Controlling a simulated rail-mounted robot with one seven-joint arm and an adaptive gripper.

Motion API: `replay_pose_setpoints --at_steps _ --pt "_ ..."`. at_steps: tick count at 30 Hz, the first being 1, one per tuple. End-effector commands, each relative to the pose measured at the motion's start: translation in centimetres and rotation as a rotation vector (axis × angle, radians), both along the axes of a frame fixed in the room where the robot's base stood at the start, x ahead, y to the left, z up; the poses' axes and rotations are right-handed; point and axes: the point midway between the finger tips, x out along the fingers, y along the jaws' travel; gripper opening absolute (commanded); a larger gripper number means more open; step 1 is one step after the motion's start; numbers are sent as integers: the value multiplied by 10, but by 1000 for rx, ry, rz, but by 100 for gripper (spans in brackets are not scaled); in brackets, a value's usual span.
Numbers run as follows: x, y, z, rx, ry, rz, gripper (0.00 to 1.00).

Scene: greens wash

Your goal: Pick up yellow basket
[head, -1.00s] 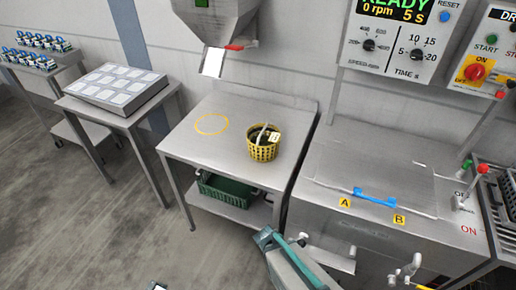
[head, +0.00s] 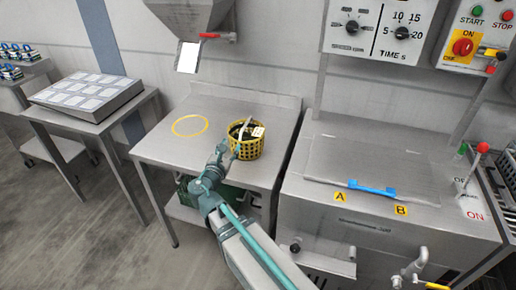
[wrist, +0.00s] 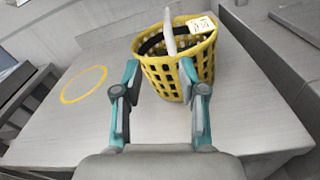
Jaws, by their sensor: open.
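The yellow basket (head: 247,146) stands upright on the steel table (head: 165,151), right of a yellow ring marked on the top. It has a pale handle arched over it, a white tag on its rim and dark contents. My gripper (head: 228,150) is at the basket's near left side. In the wrist view the basket (wrist: 160,72) is just ahead, with my open gripper (wrist: 160,75) pointing at it. The right finger overlaps the basket's front wall in the picture; I cannot tell whether it touches. Nothing is held between the fingers.
A yellow ring (head: 190,125) marks a clear spot left of the basket. A hopper chute (head: 188,55) hangs above the table's back. A steel machine with a blue handle (head: 371,188) stands close on the right. A green crate sits on the lower shelf, partly hidden.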

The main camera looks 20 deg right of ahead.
Motion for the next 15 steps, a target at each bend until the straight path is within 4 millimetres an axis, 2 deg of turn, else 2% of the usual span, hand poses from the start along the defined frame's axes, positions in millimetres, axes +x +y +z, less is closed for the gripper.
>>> replay_pose_setpoints --at_steps 5,15 --pt "8 -12 12 -81 0 -24 41" --pt "46 -35 12 -78 0 -25 41"
